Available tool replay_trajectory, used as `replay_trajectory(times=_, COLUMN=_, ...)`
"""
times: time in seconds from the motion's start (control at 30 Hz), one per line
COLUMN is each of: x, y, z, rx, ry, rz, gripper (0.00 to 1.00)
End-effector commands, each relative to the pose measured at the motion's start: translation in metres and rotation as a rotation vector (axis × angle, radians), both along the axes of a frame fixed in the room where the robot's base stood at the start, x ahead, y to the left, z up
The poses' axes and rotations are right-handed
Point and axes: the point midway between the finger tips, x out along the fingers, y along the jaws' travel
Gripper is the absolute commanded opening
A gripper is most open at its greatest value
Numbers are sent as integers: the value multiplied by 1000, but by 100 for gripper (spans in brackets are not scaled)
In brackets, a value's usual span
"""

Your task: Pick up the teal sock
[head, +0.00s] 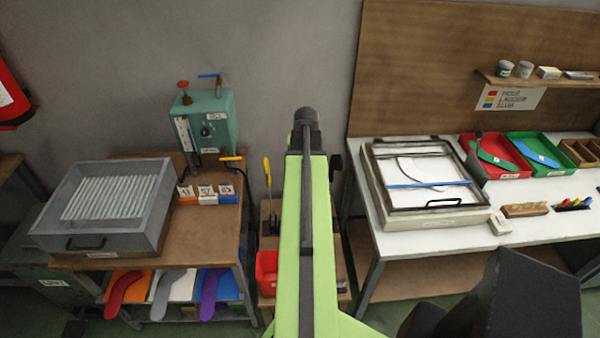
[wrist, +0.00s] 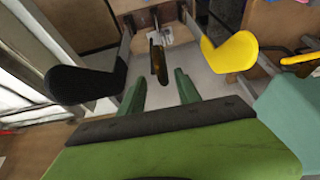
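A teal-green, sock-shaped piece (head: 495,158) lies flat across the red tray (head: 487,172) on the white bench at the right in the head view. It is the only teal sock shape I can make out. In the wrist view my gripper (wrist: 160,78) shows as two dark green fingers with a clear gap between them. The gripper is open and empty. In the head view my lime-green arm points away from me at the middle, left of the red tray, and the fingers cannot be made out there.
A green tray (head: 548,168) with a blue sock shape adjoins the red tray. A framed press (head: 470,219) stands left of them. At left are a grey tray (head: 160,205) and a teal machine (head: 222,108). Black (wrist: 85,82) and yellow (wrist: 230,52) foot-like shapes flank my gripper.

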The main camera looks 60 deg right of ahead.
Motion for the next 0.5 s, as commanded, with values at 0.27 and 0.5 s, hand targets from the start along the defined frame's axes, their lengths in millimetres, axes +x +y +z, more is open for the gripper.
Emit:
replay_trajectory(times=0.27, x=10, y=-9, z=-36, rx=0, ry=0, rz=0, gripper=39)
replay_trajectory(times=0.5, x=10, y=-9, z=-33, rx=0, ry=0, rz=0, gripper=28)
